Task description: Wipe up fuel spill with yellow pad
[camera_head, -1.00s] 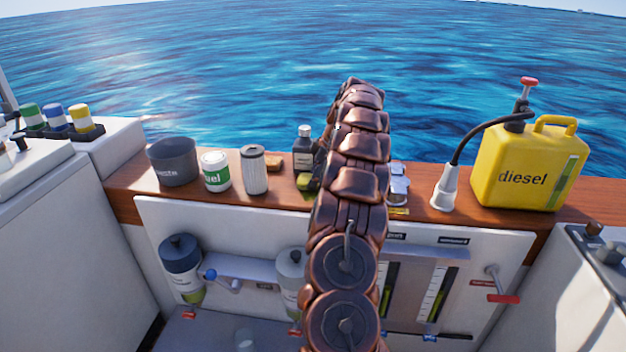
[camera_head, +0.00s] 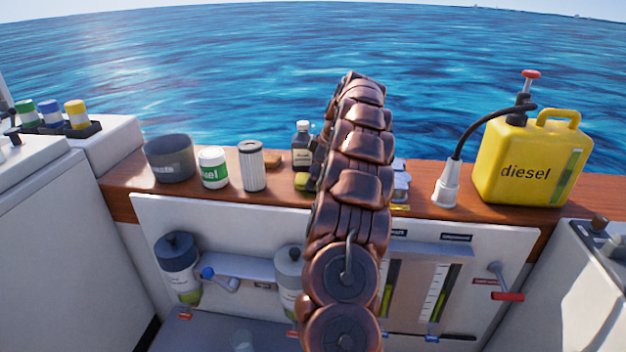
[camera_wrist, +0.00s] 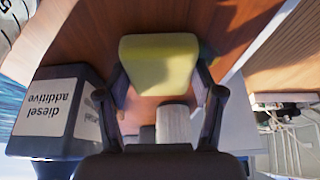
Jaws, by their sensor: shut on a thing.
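The yellow pad (camera_wrist: 160,65) is between the two dark fingers of my gripper (camera_wrist: 161,88) in the wrist view. My gripper is shut on it, just over or on the brown wooden ledge (camera_wrist: 85,40); I cannot tell whether the pad touches the wood. In the head view a small part of the pad (camera_head: 302,182) shows left of my arm, in front of the dark bottle. My arm hides most of my gripper there. I cannot make out a fuel spill in either view.
The diesel additive bottle (camera_wrist: 58,112) stands close to the left finger. A grey waste bin (camera_head: 170,160), a green-and-white can (camera_head: 213,168) and a filter cylinder (camera_head: 252,166) stand left along the ledge. A white nozzle (camera_head: 446,185) and yellow diesel can (camera_head: 527,165) stand right.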

